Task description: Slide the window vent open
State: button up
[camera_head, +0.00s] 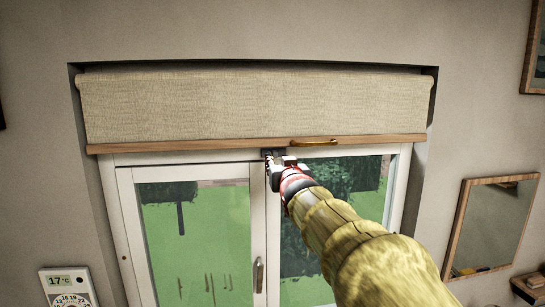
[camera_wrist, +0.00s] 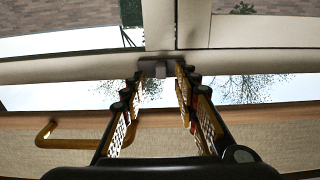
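A white-framed window (camera_head: 260,220) fills the wall ahead, under a rolled blind. A small grey fitting (camera_wrist: 152,66) sits on the upper window frame near the middle post; it looks like the vent's slider. In the head view only a dark bit of it shows beside my gripper (camera_head: 277,162). In the wrist view my gripper (camera_wrist: 160,80) is open, with its two fingers apart and the grey fitting ahead between the fingertips. I cannot tell whether either finger touches it. My arm hides part of the right window pane.
The beige blind (camera_head: 250,107) has a wooden bottom bar (camera_head: 200,145) and a brass handle (camera_head: 314,142) just above my gripper. A window handle (camera_head: 259,275) is lower on the frame.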

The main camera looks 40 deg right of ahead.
aim_at(275, 157)
jog(key=shift+p+x, duration=0.5)
jog(key=shift+x, duration=1.6)
jog(key=shift+w, duration=0.1)
jog(key=shift+c, duration=0.2)
jog(key=c, duration=0.7)
grip_shut()
